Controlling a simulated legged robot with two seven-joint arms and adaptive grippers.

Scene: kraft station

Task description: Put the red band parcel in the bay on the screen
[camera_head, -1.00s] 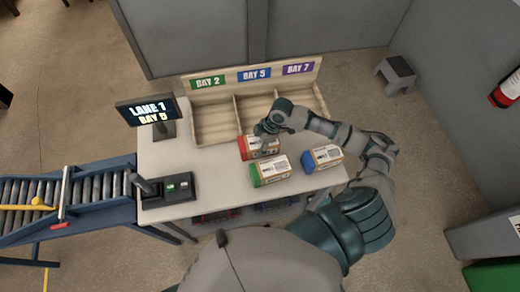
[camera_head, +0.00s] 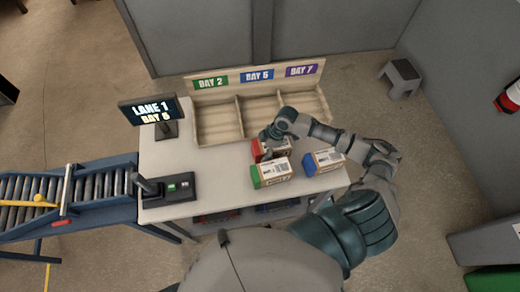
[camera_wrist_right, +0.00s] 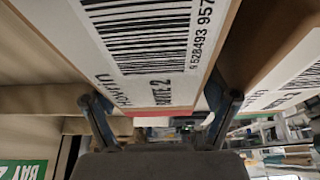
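The red band parcel (camera_head: 258,151) is at the table's back middle, in front of the bays, partly hidden by my right gripper (camera_head: 271,138). In the right wrist view, the gripper's fingers (camera_wrist_right: 163,104) press on both sides of the parcel (camera_wrist_right: 155,50), with its barcode label and a red strip showing. I cannot tell whether it is clear of the table. The screen (camera_head: 153,111) reads LANE 1 and what looks like BAY 5. The Bay 5 compartment (camera_head: 259,108) is the middle of three and looks empty. My left gripper is out of view.
A green band parcel (camera_head: 271,174) lies in front of the red one and a blue band parcel (camera_head: 324,161) to its right. A scanner on a dark base (camera_head: 180,187) stands at the table's left. A roller conveyor (camera_head: 100,185) adjoins it. The table's left middle is clear.

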